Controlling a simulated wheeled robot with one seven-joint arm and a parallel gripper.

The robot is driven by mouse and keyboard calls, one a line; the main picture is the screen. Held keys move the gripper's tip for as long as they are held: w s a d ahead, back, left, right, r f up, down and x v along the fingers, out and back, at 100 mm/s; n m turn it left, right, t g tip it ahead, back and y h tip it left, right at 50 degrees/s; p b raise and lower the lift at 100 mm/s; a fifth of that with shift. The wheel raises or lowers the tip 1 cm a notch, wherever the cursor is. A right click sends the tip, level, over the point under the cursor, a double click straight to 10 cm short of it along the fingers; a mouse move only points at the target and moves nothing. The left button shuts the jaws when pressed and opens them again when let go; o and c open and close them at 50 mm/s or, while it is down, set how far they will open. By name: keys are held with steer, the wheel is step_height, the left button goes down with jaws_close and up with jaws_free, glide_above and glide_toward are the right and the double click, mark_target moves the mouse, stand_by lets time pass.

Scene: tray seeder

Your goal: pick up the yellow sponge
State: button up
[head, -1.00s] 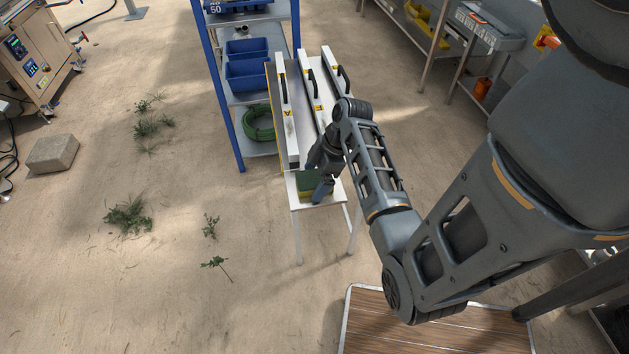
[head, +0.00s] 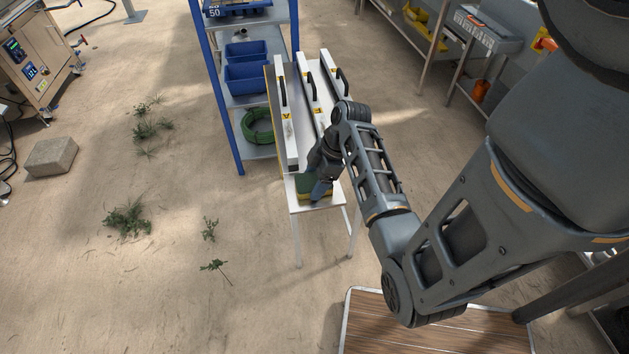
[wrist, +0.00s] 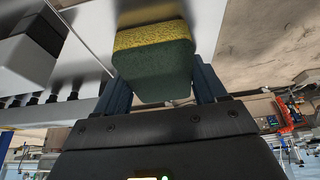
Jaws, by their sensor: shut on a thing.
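The yellow sponge (wrist: 150,38) has a green scouring layer (wrist: 155,75) that faces my gripper in the wrist view. My gripper (wrist: 157,85) is shut on it, with one blue finger on each side. In the head view the sponge (head: 312,196) is at the near end of a narrow white table (head: 318,208), partly covered by my gripper (head: 318,184). I cannot tell whether the sponge still touches the table top.
Long white bars with black handles (head: 287,118) lie on the table just behind my gripper. A blue shelf rack (head: 229,130) with blue bins (head: 246,76) and a green hose coil (head: 259,127) stands left of it.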

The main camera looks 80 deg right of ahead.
mark_target(307, 181)
step_height(307, 181, up, 4)
steer(key=shift+r, duration=0.25)
steer(key=s+d+r+p, duration=0.2)
steer(key=s+d+r, duration=0.4)
steer(key=s, duration=0.3)
steer(key=shift+s+d+r+p, duration=0.2)
steer(key=shift+d+r+p, duration=0.1)
steer(key=shift+d+r, duration=0.15)
steer(key=shift+f, duration=0.1)
